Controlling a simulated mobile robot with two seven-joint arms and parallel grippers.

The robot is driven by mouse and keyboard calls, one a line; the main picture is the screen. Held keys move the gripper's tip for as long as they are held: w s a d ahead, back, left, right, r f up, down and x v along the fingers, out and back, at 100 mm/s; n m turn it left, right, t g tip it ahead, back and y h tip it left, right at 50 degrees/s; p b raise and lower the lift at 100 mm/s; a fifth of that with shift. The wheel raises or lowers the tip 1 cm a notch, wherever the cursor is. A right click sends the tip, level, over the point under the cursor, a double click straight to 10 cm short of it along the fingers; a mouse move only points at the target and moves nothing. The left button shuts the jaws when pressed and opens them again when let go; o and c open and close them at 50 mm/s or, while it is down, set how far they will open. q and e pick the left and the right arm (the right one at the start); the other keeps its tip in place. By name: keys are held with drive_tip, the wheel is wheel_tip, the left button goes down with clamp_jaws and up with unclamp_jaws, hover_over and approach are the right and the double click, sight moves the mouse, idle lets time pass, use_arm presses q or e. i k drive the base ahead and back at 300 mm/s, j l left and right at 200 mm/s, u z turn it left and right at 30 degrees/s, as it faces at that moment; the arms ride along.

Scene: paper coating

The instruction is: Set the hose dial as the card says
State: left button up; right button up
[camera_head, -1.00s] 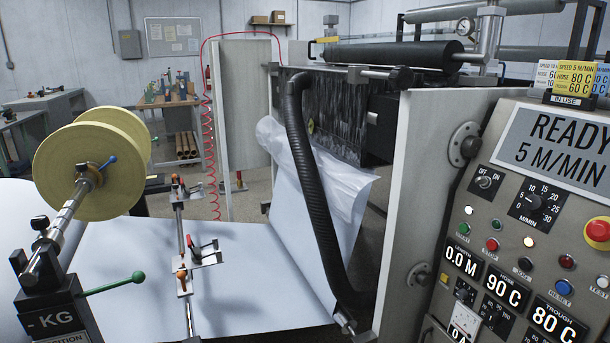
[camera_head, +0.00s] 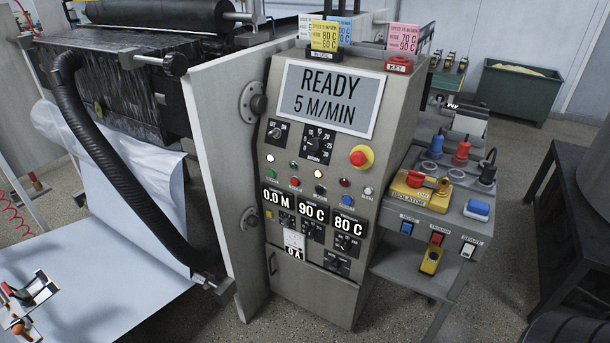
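The control panel (camera_head: 322,165) stands in the middle, its screen (camera_head: 330,95) reading READY 5 M/MIN. A yellow card (camera_head: 325,38) stands on top in the IN USE holder; it reads speed 5 M/MIN, 80 C for the hose and 60 C below. The hose display (camera_head: 313,212) reads 90 C, and the trough display (camera_head: 346,226) reads 80 C. The small black hose dial (camera_head: 312,231) sits under the hose display; its pointer is too small to read. Neither of my grippers shows in the view.
A black ribbed hose (camera_head: 105,160) hangs at the left by the white sheet (camera_head: 95,265). A grey side bench (camera_head: 405,263) to the right carries the isolator (camera_head: 420,190) and switches. Blue and pink cards stand on the panel. Grey floor lies in front.

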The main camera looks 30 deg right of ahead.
sight(311, 234)
drive_tip(key=z, duration=1.25)
